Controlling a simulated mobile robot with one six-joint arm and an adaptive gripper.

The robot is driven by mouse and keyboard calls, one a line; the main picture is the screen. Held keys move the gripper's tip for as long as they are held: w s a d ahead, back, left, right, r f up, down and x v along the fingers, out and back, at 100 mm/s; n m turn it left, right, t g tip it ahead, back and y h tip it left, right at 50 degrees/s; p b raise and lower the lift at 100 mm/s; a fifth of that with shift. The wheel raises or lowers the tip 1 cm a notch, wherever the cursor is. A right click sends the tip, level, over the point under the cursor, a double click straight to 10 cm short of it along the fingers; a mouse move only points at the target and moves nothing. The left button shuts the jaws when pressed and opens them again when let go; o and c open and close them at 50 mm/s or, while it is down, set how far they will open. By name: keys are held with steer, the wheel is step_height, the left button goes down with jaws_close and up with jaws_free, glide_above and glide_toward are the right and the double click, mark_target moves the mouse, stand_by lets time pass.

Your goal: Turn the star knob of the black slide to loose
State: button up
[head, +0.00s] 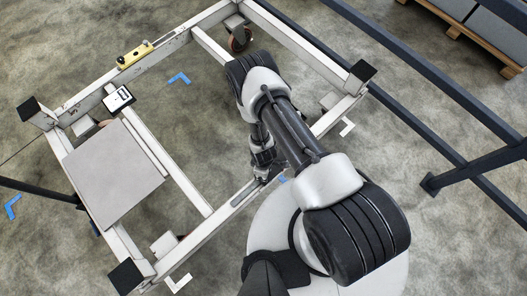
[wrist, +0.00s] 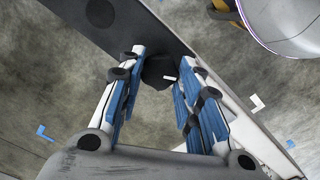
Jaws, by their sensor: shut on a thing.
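The black slide (wrist: 125,32) runs as a dark band across the top of the wrist view. The dark star knob (wrist: 158,70) sits at its near end, with a small white mark beside it on the right. My gripper (wrist: 160,68) has its blue-padded fingers on both sides of the knob and is shut on it. The fingers hide the knob's sides, and its turned position cannot be told. In the head view my gripper (head: 263,175) is at the trolley's near rail. My arm hides much of that spot, and the knob cannot be made out there.
The white trolley frame (head: 188,172) has black corner caps and a grey plate (head: 112,172) at left. Dark rails (head: 430,105) stand at right. Blue and white marks lie on the floor.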

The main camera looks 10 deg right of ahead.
steer(key=n, duration=0.4)
steer(key=shift+n, duration=0.3)
steer(key=shift+n+b, duration=0.4)
steer(key=shift+n, duration=1.2)
steer(key=o, duration=1)
steer(key=shift+o, duration=0.2)
step_height(320, 180, up, 12)
